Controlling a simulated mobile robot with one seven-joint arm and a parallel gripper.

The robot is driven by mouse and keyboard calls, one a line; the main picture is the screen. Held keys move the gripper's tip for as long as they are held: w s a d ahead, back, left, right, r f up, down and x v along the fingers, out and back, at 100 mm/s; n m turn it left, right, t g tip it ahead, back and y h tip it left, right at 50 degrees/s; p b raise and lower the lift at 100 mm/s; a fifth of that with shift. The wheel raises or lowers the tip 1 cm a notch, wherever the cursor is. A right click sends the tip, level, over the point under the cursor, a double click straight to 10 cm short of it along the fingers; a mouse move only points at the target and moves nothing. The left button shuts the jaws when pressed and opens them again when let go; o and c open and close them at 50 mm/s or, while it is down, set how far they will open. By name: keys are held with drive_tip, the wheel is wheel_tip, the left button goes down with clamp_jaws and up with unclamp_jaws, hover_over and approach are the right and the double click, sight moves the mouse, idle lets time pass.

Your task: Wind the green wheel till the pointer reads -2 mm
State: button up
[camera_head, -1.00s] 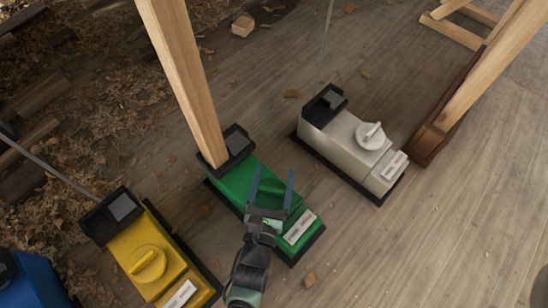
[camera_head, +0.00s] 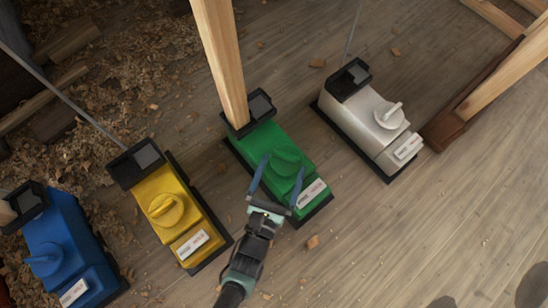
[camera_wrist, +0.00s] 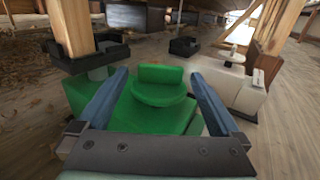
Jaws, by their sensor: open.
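The green wheel (camera_head: 287,160) is a round knob with a raised grip bar on top of a green box (camera_head: 262,142). A white label plate (camera_head: 311,194) sits on the box's front end; its pointer and marks are too small to read. My gripper (camera_head: 280,171) is open, with its two blue fingers on either side of the near part of the wheel in the head view. In the wrist view the wheel (camera_wrist: 160,88) with its upright bar lies between and beyond the fingertips. I cannot tell whether the fingers touch it.
A yellow box (camera_head: 186,220) and a blue box (camera_head: 62,240) stand to the left, and a white box (camera_head: 365,118) to the right, each with its own knob. A timber post (camera_head: 219,60) rises at the green box's far end. The floor (camera_head: 420,230) at right is clear.

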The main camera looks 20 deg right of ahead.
drive_tip(key=p+v, duration=0.1)
drive_tip(key=v, duration=0.5)
drive_tip(key=shift+p, duration=0.3)
